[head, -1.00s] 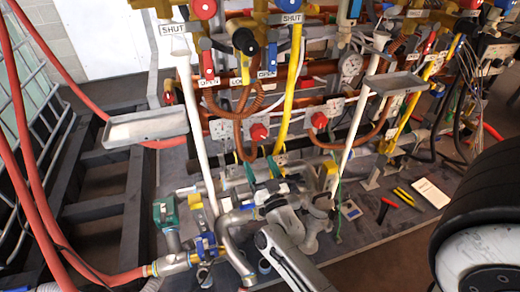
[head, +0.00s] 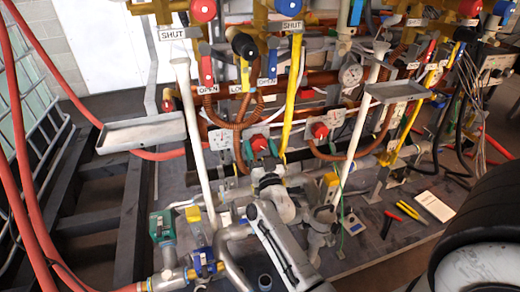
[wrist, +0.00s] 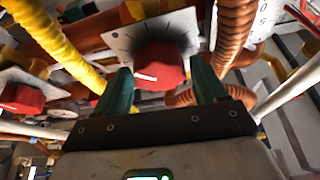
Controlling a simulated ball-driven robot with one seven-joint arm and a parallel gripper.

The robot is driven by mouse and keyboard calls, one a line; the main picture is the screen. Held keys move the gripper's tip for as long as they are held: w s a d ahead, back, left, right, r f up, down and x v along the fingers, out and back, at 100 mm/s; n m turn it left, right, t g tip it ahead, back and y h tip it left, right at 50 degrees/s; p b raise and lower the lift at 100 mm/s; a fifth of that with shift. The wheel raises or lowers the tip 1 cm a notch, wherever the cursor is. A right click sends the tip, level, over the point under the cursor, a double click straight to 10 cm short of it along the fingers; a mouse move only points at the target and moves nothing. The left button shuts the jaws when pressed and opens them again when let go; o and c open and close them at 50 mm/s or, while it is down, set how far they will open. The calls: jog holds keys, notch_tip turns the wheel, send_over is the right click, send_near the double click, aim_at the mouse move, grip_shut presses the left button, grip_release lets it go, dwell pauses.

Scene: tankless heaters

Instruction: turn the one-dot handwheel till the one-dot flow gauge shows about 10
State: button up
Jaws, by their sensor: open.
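A red knob (head: 258,143) with a white pointer line sits on a pale plate with dark scale marks, low on the pipework; it also shows in the wrist view (wrist: 160,66). My gripper (head: 263,148) is open, its green fingers at either side of this knob. In the wrist view my gripper (wrist: 162,84) frames the knob, with nothing clearly gripped; contact cannot be told. A round white gauge (head: 351,75) is at the upper right; its reading is too small to tell. I cannot make out dot marks on any wheel or gauge.
A second red knob (head: 320,131) is to the right, past a yellow hose (head: 292,95). Red, blue and black wheels line the top. A left grey tray (head: 140,133) and a right grey tray (head: 397,91) jut out. Pliers (head: 411,211) lie on the floor plate.

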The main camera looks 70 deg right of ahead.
jog(key=shift+d, duration=0.1)
jog(key=shift+c, duration=0.2)
jog(key=c, duration=0.7)
jog(key=shift+r, duration=0.1)
jog(key=shift+c, duration=0.2)
jog(key=shift+r+m+p, duration=0.1)
jog(key=shift+m+p, duration=0.4)
jog(key=shift+p, duration=0.1)
